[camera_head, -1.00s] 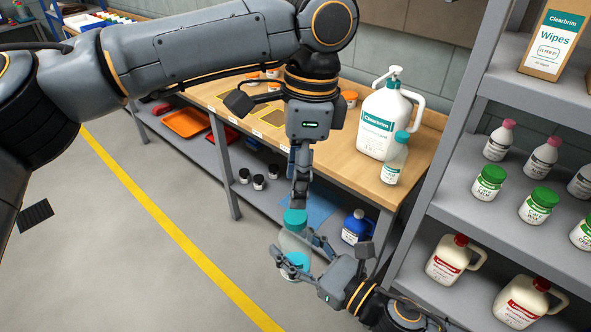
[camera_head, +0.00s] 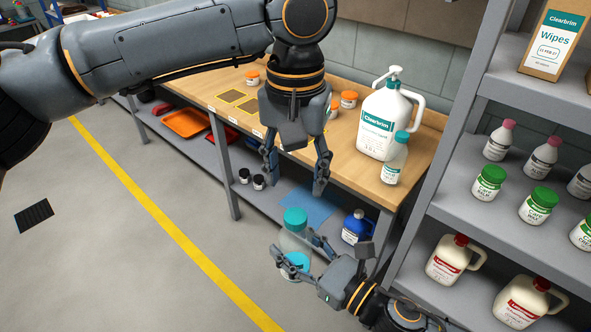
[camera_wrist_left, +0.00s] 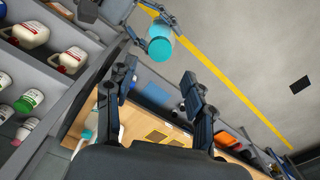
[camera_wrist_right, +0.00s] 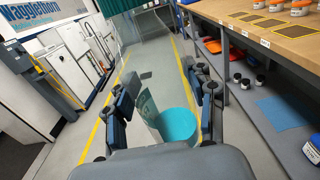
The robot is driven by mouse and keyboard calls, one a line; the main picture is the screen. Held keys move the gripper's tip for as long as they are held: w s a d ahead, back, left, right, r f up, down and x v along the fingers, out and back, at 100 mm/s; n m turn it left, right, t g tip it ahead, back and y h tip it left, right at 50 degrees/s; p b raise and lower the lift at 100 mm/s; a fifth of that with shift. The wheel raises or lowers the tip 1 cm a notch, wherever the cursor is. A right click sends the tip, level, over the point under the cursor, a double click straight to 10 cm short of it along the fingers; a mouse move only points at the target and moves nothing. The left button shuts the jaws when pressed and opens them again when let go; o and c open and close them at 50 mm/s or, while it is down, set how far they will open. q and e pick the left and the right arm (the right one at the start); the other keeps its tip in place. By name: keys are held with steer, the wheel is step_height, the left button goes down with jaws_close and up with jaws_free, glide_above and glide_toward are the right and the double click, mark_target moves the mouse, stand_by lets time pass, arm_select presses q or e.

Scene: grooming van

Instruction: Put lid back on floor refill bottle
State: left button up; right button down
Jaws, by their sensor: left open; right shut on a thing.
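The refill bottle is clear with teal liquid low inside; its see-through body (camera_head: 293,241) is upright above the floor. My right gripper (camera_head: 297,252) is shut around the bottle body. The teal lid (camera_head: 296,217) sits on top of the bottle, looking level; whether it is screwed tight I cannot tell. In the left wrist view the lid (camera_wrist_left: 160,47) shows from above, beyond my fingers. The right wrist view shows the teal liquid (camera_wrist_right: 178,126) between my fingers. My left gripper (camera_head: 295,176) is open and empty, above the lid and apart from it.
The wooden workbench (camera_head: 350,178) behind holds a large white pump jug (camera_head: 382,122) and a small teal-capped bottle (camera_head: 396,160). A blue jug (camera_head: 356,227) stands on its lower shelf. Stocked grey shelving (camera_head: 455,205) is at right.

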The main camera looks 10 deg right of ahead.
mark_target(295, 215)
arm_select(q)
steer(key=shift+f, duration=0.15)
steer(key=shift+f, duration=3.85)
jaws_close()
steer(key=m, duration=0.5)
steer(key=shift+f+m, duration=0.1)
steer(key=shift+m, duration=0.3)
steer(key=m, duration=0.6)
steer(key=shift+o, duration=0.8)
jaws_free()
steer(key=shift+r, duration=0.2)
step_height(295, 215, up, 12)
steer(key=shift+f, duration=0.15)
